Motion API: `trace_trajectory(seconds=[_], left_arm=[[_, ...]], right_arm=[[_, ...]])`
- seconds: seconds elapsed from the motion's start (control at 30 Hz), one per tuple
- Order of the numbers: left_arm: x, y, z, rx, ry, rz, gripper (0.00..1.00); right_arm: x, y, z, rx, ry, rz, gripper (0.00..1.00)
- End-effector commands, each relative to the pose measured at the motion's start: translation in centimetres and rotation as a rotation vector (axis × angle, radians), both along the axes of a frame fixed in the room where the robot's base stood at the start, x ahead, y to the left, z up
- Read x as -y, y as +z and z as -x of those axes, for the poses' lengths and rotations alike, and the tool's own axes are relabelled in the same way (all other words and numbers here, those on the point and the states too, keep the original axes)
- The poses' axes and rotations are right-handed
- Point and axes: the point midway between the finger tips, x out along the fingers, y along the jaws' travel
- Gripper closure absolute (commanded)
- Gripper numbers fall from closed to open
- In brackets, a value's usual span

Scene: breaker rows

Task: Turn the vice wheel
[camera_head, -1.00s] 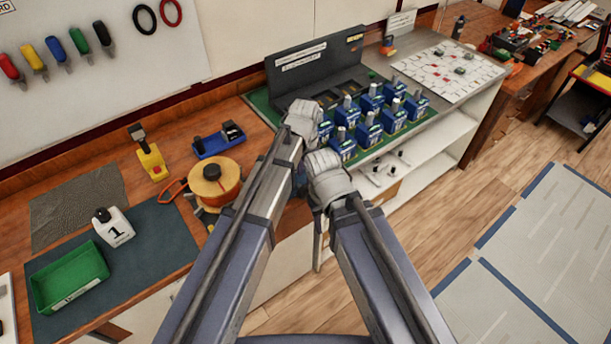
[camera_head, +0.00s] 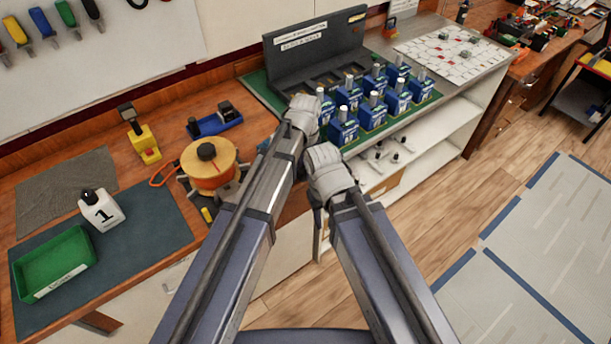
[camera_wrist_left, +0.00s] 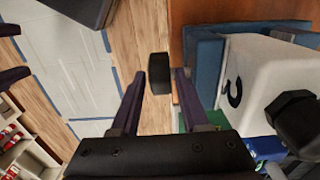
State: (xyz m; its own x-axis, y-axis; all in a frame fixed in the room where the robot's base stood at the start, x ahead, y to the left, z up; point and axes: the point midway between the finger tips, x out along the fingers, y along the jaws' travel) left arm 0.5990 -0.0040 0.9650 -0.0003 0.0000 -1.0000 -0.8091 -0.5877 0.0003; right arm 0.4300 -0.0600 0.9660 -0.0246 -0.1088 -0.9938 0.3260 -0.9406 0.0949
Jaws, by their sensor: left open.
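In the left wrist view a dark block, which looks like the vice wheel seen edge-on (camera_wrist_left: 159,72), stands out beyond the wooden bench edge. My left gripper (camera_wrist_left: 159,88) is open, with one finger on either side of the wheel; whether they touch it I cannot tell. Beside it are blue parts, probably the vice (camera_wrist_left: 204,70), next to a white numbered block (camera_wrist_left: 262,72) with a black knob (camera_wrist_left: 297,120).
An orange reel (camera_head: 210,175) stands left of my left arm. Several blue breaker units (camera_head: 373,112) stand beyond my arms. The floor (camera_head: 440,220) at right is clear.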

Motion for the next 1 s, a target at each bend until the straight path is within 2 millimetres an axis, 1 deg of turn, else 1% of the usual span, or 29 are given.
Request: trace_trajectory(seconds=[0.03,0.07,0.37,0.73,0.77,1.0], left_arm=[[0.00,-0.66,0.00,0.000,0.000,0.000,0.55],[0.00,-0.74,0.00,0.000,0.000,0.000,0.55],[0.00,-0.65,0.00,0.000,0.000,0.000,0.56],[0.01,-0.66,0.01,0.000,0.000,0.000,0.98],[0.01,-0.66,0.01,0.000,0.000,0.000,1.00],[0.00,-0.67,0.01,0.000,0.000,0.000,1.00]], right_arm=[[0.00,-0.66,0.00,0.000,0.000,0.000,0.50],[0.00,-0.73,0.00,0.000,0.000,0.000,0.50],[0.00,-0.65,0.00,0.000,0.000,0.000,0.50],[0.00,-0.65,0.00,0.000,0.000,0.000,0.50],[0.00,-0.66,0.00,0.000,0.000,0.000,0.50],[0.00,-0.66,0.00,0.000,0.000,0.000,0.50]])
